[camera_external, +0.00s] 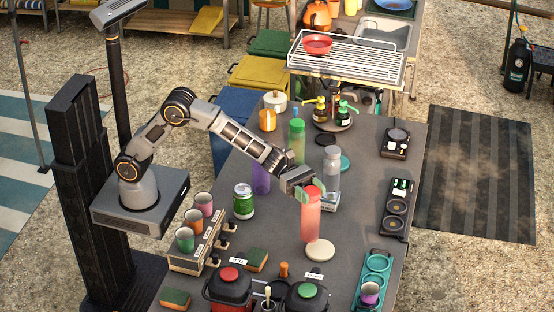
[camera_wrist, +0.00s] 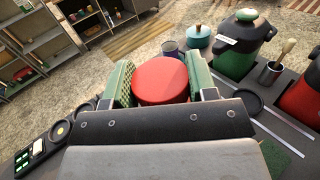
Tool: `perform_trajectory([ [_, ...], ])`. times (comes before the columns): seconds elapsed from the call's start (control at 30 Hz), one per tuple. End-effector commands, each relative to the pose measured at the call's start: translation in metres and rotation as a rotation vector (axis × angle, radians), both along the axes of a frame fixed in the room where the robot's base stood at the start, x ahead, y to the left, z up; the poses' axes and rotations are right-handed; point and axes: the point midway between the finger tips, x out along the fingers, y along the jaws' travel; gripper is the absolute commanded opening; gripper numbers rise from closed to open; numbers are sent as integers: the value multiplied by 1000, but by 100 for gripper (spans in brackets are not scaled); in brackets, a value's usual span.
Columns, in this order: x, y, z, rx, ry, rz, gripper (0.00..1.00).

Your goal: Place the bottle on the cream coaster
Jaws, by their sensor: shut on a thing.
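A coral-red bottle (camera_external: 311,217) is upright in my gripper (camera_external: 311,191), held near its top. In the wrist view its round red top (camera_wrist: 161,78) sits between the green-padded fingers of my gripper (camera_wrist: 162,86), which are shut on it. The cream coaster (camera_external: 320,251) lies flat on the dark counter, just in front of and slightly right of the bottle's base in the external view. The base overlaps the coaster's back-left edge in the picture; I cannot tell whether they touch. The coaster is hidden in the wrist view.
A clear bottle (camera_external: 332,167), green bottle (camera_external: 297,142) and purple bottle (camera_external: 261,178) stand behind. A green-labelled jar (camera_external: 243,202) stands left. Red-lidded (camera_external: 230,285) and green-lidded (camera_external: 306,293) jugs stand in front. A teal tray (camera_external: 374,272) lies front right. Counter right of the coaster is bare.

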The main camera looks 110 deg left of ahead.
Motion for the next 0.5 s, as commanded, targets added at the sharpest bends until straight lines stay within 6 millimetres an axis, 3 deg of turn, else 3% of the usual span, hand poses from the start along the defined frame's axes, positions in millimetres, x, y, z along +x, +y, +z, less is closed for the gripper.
perform_trajectory([
  [0.17,4,-1,-6,-1,1,0,16],
  [0.5,7,-1,-39,-1,0,0,16],
])
